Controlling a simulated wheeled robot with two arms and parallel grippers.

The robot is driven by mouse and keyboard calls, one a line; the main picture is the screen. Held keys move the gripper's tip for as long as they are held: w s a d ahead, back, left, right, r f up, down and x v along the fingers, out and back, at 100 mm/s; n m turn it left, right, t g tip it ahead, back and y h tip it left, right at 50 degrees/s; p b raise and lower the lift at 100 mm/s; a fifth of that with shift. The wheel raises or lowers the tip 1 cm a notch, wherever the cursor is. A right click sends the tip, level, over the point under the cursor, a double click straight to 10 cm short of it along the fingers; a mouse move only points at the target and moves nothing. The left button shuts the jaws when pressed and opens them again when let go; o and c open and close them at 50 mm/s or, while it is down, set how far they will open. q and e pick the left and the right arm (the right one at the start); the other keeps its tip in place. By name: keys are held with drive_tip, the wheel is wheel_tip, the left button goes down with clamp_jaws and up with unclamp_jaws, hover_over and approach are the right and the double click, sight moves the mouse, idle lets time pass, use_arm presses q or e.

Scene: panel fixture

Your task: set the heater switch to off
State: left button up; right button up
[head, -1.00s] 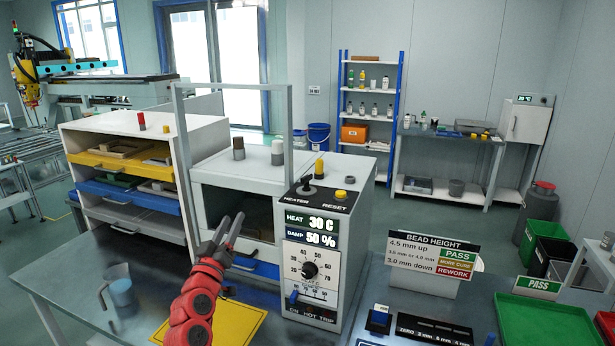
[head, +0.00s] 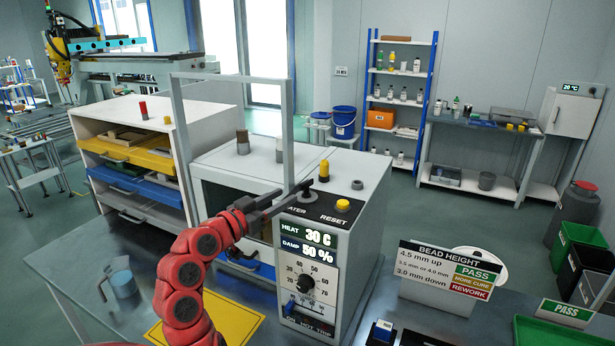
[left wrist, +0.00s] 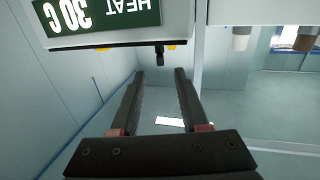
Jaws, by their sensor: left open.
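The heater switch (head: 308,194) is a small black lever on a round base, on top of the control box beside the HEATER label, which the gripper partly covers. My left gripper (head: 298,188) reaches it from the left, with its fingertips overlapping the lever in the head view. In the left wrist view the switch (left wrist: 159,54) shows as a dark stub just beyond and between the two open fingertips (left wrist: 160,72). I cannot tell whether they touch it. The control box (head: 350,235) reads HEAT 30 C and DAMP 50 %. My right gripper is not in view.
A yellow RESET button (head: 343,205) sits right of the switch. A grey upright frame (head: 178,130) stands left of the box, near my arm. A dial (head: 306,282) is on the box front. A BEAD HEIGHT sign (head: 445,272) stands to the right.

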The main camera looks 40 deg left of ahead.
sight(300, 187)
use_arm(q)
drive_tip(key=w+p, duration=0.3)
drive_tip(key=w, duration=0.6)
drive_tip(key=shift+w, duration=0.35)
drive_tip(key=shift+s, duration=0.1)
clamp_jaws()
drive_tip(key=shift+d, duration=0.1)
